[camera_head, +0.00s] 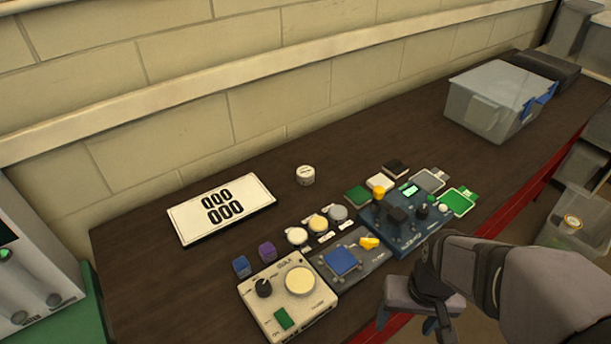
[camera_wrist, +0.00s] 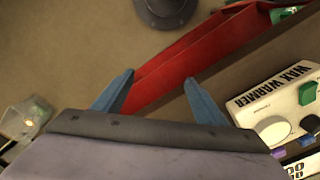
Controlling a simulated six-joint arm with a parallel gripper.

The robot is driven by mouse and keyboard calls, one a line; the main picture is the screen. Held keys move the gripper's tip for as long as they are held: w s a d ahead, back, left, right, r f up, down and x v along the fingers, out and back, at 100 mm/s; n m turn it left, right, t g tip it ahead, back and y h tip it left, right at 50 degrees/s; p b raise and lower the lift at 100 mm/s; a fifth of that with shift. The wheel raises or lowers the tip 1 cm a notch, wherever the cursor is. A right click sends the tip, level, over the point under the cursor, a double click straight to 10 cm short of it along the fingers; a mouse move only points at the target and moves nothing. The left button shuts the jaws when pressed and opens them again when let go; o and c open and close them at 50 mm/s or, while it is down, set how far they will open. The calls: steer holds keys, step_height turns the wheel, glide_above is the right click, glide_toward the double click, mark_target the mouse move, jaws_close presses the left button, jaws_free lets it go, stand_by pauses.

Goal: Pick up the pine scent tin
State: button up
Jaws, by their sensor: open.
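Three small round tins stand in a slanting row on the bench in the head view: a cream one (camera_head: 297,236), a yellowish one (camera_head: 318,223) and a grey one (camera_head: 338,213). Small labels lie beside them, too small to read. A separate white round tin (camera_head: 305,175) stands behind them near the wall. I cannot tell which tin is pine scent. My gripper (camera_head: 407,322) is at the bench's front edge, right of and nearer than the tins. In the wrist view my gripper (camera_wrist: 160,80) has its blue fingers apart with nothing between them.
A number plate (camera_head: 222,209) lies left. A translucent bin (camera_head: 495,100) stands back right. The bench behind the devices is mostly clear.

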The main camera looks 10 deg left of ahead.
steer(key=w+a+r+n+t+y+b, duration=0.15)
steer(key=w+a+r+t, duration=0.25)
steer(key=w+a, duration=0.75)
steer(key=w+a+r+n+t+y+b, duration=0.1)
steer(key=w+a+r+n+t+y, duration=0.25)
steer(key=w+a, duration=0.85)
steer(key=m+t+h+b, duration=0.4)
steer(key=m+t+h, duration=0.2)
steer(key=m, duration=0.1)
glide_above(305, 172)
steer(key=s+a, duration=0.1)
steer(key=s, duration=0.3)
steer(key=shift+s+d+f+h, duration=0.1)
steer(key=shift+f+h, duration=0.15)
steer(key=shift+h, duration=0.55)
steer(key=shift+f, duration=1.95)
step_height(305, 172, down, 3)
steer(key=shift+f, duration=0.2)
steer(key=shift+w+d+f+p, duration=0.15)
steer(key=shift+w+p, duration=0.3)
steer(key=shift+w, duration=0.55)
steer(key=shift+w+d+f, duration=0.1)
steer(key=shift+w, duration=0.3)
